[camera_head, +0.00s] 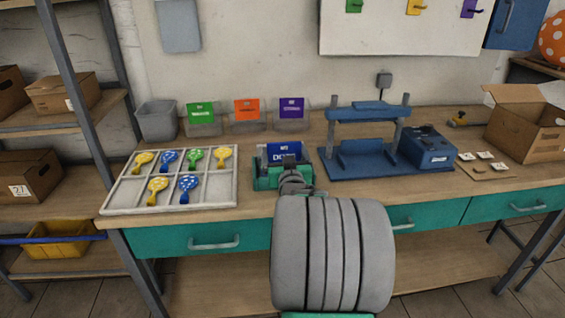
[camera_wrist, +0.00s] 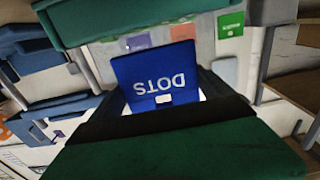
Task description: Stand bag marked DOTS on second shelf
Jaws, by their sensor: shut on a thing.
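The bag marked DOTS has a blue header card (camera_head: 284,152) that shows between my gripper's teal fingers, over the workbench (camera_head: 262,208). In the wrist view the blue card (camera_wrist: 157,72) reads DOTS upside down, with a small white patch under the lettering. My gripper (camera_head: 283,170) is shut on this bag; the bag's lower part is mostly hidden by the fingers. I cannot tell whether the bag touches the bench. The shelf rack stands at the left, with an upper shelf (camera_head: 40,124) and a middle shelf (camera_head: 70,199), each holding brown boxes.
Behind are a grey bin (camera_head: 157,121) and bags labelled green (camera_head: 200,113), orange (camera_head: 247,110) and purple (camera_head: 291,108). A blue press (camera_head: 366,160) stands to the right. A yellow crate (camera_head: 60,240) sits low on the rack.

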